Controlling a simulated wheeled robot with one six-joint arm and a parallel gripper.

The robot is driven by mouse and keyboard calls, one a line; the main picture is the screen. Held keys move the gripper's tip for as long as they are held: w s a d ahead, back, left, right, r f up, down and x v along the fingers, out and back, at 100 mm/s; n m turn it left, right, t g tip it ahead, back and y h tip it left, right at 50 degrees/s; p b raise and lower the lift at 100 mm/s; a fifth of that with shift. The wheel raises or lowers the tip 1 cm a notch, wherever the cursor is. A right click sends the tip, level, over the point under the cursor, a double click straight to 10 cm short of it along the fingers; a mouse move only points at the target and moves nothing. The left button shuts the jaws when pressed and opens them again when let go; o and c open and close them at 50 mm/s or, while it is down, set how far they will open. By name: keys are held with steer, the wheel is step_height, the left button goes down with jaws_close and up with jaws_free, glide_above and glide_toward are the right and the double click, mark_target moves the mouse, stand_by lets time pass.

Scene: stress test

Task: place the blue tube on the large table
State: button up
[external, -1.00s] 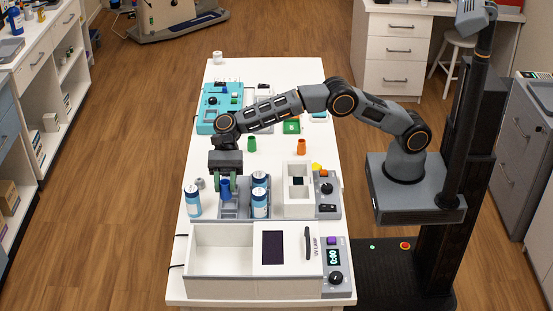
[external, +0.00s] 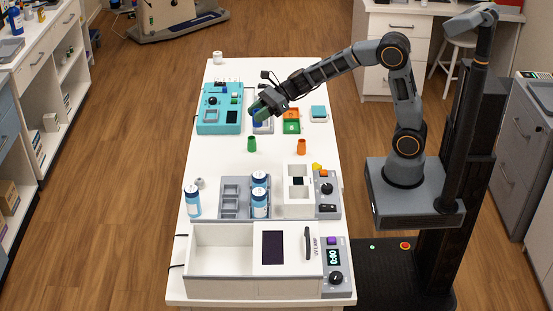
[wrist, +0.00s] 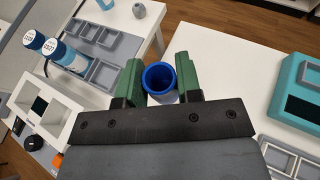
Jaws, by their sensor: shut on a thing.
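My gripper (external: 262,107) is raised above the far half of the long white table (external: 215,163). In the wrist view my gripper (wrist: 160,82) has its green fingers shut on the blue tube (wrist: 157,76), one finger at each side. The tube's open round mouth faces the wrist camera. In the external view the blue tube (external: 256,119) is mostly hidden by the fingers. The bare white tabletop also shows beyond the fingers in the wrist view (wrist: 238,62).
A green tube (external: 251,143) and an orange tube (external: 301,147) stand mid-table. A teal device (external: 209,122) stands at the far left. A grey rack (external: 231,210) with blue-capped bottles, a white block device (external: 297,205) and a UV lamp box (external: 220,288) fill the near end.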

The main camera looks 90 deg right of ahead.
steer(key=s+f+m+h, duration=0.1)
steer(key=s+f+h, duration=0.15)
steer(key=f, duration=0.25)
steer(key=shift+m+t+y, duration=0.3)
steer(key=shift+y, duration=0.05)
steer(key=w+d+f, duration=0.1)
steer(key=w+f, duration=0.2)
steer(key=w, duration=0.1)
steer(key=w+d+f+p, duration=0.1)
steer(key=w+f, duration=0.2)
steer(key=w, duration=0.1)
steer(key=w+f, duration=0.3)
steer(key=shift+w+d+f+p, duration=0.2)
steer(key=shift+w+d+p, duration=0.1)
steer(key=shift+w+d, duration=0.1)
steer(key=shift+w+f, duration=0.5)
steer(key=shift+f, duration=0.05)
steer(key=f, duration=0.2)
steer(key=shift+w+f+p, duration=0.2)
steer(key=shift+f+p, duration=0.15)
steer(key=shift+f, duration=0.05)
steer(key=shift+d+f, duration=0.1)
steer(key=shift+f, duration=0.25)
